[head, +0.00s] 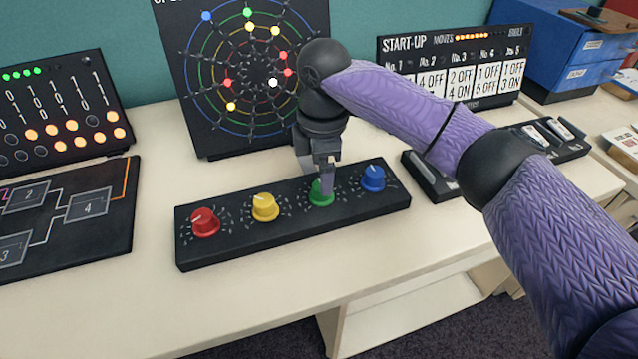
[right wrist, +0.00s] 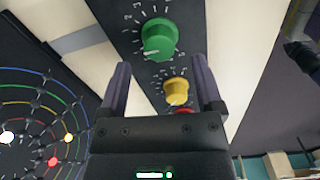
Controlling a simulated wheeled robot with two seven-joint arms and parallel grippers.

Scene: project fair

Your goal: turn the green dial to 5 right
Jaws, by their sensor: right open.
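The green dial (head: 321,194) is the third knob from the left on a black dial box (head: 293,216). In the right wrist view the green dial (right wrist: 158,38) shows whole, with a white pointer line toward the lower left. My right gripper (head: 326,183) is at the green dial in the head view and partly covers it. In the right wrist view my right gripper (right wrist: 162,82) is open and empty, its fingers apart, with the dial seen beyond the fingertips. Whether a finger touches the dial cannot be told. My left gripper is not in view.
The red (head: 204,222), yellow (head: 265,208) and blue (head: 373,178) dials share the box. Behind stands a black board with coloured rings (head: 250,75). A start-up panel (head: 455,65) and a switch box (head: 545,143) are to the right. The table (head: 150,290) is bare in front.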

